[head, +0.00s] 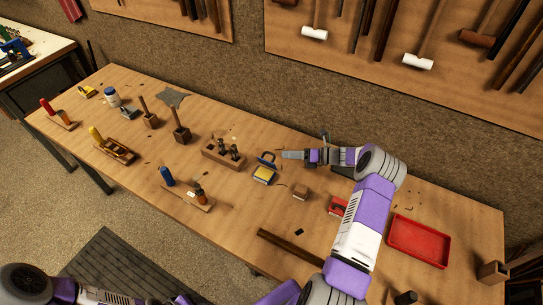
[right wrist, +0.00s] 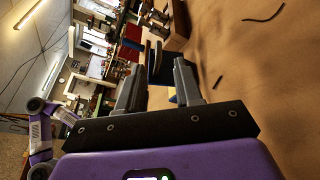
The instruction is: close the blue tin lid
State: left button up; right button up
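The blue tin (head: 264,176) stands on the workbench near its middle. Its yellow inside shows, and its blue lid (head: 266,160) is tilted up at the back. My right gripper (head: 284,155) is just right of the raised lid, pointing left; I cannot tell whether it touches. In the right wrist view my right gripper (right wrist: 160,78) has its fingers apart. A dark blue edge and a bit of yellow show between and beyond the fingers, partly hidden by them. My left arm shows only at the bottom left of the head view; its gripper is not visible.
A wooden block with tools (head: 222,157) stands just left of the tin. Bare bench lies in front of the tin.

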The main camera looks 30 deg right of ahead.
aim_at(271, 154)
jog(key=shift+m+g, duration=0.4)
jog(key=shift+m, duration=0.4)
jog(key=x, duration=0.7)
jog(key=shift+w+a+r, duration=0.1)
jog(key=shift+w+r, duration=0.1)
jog(key=shift+c, duration=0.3)
grip_shut()
jog(key=shift+r, duration=0.15)
